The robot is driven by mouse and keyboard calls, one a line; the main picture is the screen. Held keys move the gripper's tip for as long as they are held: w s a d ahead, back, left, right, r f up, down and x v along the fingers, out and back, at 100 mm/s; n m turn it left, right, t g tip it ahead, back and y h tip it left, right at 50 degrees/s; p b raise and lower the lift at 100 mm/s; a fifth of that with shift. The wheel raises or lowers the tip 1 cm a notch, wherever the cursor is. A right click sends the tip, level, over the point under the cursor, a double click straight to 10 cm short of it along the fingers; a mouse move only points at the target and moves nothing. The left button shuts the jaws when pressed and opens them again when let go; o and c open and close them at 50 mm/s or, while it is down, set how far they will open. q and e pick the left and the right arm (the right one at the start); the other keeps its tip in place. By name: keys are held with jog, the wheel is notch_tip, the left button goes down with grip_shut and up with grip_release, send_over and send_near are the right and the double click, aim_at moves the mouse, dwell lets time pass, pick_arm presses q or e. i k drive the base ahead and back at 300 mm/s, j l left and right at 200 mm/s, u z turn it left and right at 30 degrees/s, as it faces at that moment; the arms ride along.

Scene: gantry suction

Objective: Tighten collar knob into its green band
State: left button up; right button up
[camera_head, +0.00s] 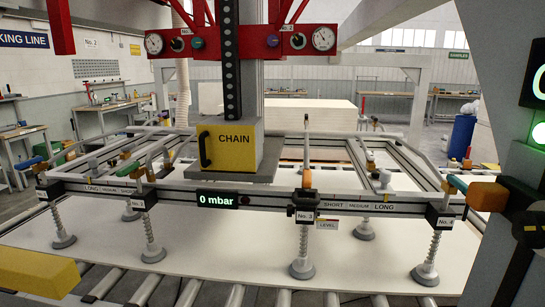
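The gantry's suction frame spans the middle, with the number plates No. 3 (305,216) and No. 4 (440,221) on its front beam (270,201). An orange-topped part (307,181) stands upright above the No. 3 plate and may be a collar knob, but I cannot tell for sure. A small LEVEL tag (328,223) sits right of No. 3. Its coloured strip is too small to read, and I cannot make out a green band. Neither of my grippers is in view.
Suction cups (302,268) on springs stand over a pale board (220,262) on rollers (145,289). A yellow CHAIN box (228,146) and a red gauge bar (250,42) rise centrally. A yellow block (38,271) fills the lower left; a dark panel stands right.

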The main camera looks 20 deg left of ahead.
aim_at(291, 210)
jog(key=j, duration=1.25)
jog(key=l+u, duration=0.25)
jog(key=l, duration=0.2)
jog(key=k+l+u, duration=0.25)
jog(key=l, duration=0.15)
jog(key=l+u, duration=0.3)
jog(key=k+l+u, duration=0.25)
jog(key=l, duration=0.2)
jog(key=i+j+z, duration=0.2)
jog(key=j+z, duration=0.15)
jog(key=j, duration=0.15)
jog(key=i+j+z, duration=0.1)
jog(key=j+z, duration=0.25)
jog(key=j, duration=0.2)
jog(key=j+z, duration=0.3)
jog(key=j, duration=0.3)
jog(key=i, duration=0.05)
